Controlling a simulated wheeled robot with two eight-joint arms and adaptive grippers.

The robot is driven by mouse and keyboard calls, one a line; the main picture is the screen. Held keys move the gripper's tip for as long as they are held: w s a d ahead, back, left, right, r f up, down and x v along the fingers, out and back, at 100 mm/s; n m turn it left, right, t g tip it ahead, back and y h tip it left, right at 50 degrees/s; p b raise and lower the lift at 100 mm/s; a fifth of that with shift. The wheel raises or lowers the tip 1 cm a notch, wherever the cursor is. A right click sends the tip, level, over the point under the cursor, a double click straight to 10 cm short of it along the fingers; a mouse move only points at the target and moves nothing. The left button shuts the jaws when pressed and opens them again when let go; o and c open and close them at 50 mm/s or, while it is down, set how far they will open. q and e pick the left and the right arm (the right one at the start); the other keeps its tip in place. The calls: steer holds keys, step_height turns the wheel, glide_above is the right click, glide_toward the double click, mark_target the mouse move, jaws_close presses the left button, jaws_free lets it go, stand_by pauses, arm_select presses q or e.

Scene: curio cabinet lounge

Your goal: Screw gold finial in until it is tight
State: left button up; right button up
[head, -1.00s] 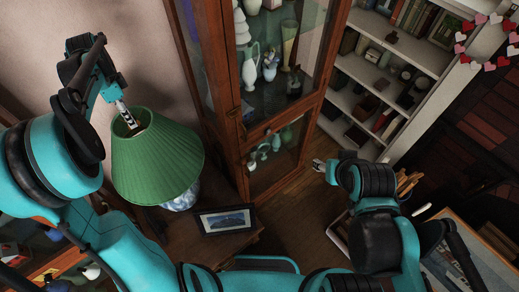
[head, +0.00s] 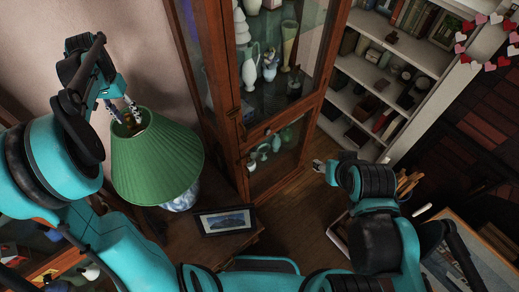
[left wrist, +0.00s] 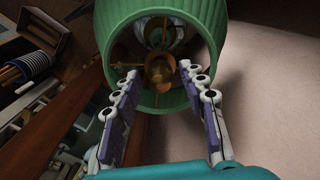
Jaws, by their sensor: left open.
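The gold finial (left wrist: 159,73) sits at the centre of the lamp's top opening, seen end-on in the left wrist view. Brass spokes of the lamp frame show around it. The green pleated lampshade (head: 155,160) stands at the left in the head view; its rim (left wrist: 113,62) frames the finial in the left wrist view. My left gripper (head: 122,112) is open over the shade's top. Its two fingers (left wrist: 158,77) lie on either side of the finial, with gaps visible. The finial is not clear in the head view. My right gripper (head: 319,166) is small, far from the lamp.
The lamp's blue-and-white base (head: 182,198) stands on a wooden side table (head: 180,232) beside a framed picture (head: 225,221). A glass-fronted wooden cabinet (head: 238,135) stands close right of the lamp. A bookcase (head: 335,105) stands farther right. The wall is close behind the shade.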

arm_select(q)
steer(key=n, duration=0.5)
steer(key=shift+n, duration=0.4)
steer(key=n, duration=0.5)
steer(key=shift+n, duration=0.3)
steer(key=n, duration=0.4)
steer(key=shift+n, duration=0.4)
steer(key=n, duration=0.4)
steer(key=shift+n, duration=0.3)
jaws_close()
steer(key=m, duration=1.1)
steer(key=shift+m, duration=0.4)
steer(key=m, duration=0.3)
steer(key=shift+b, duration=0.3)
steer(key=m, duration=1.5)
steer(key=shift+f, duration=0.1)
jaws_free()
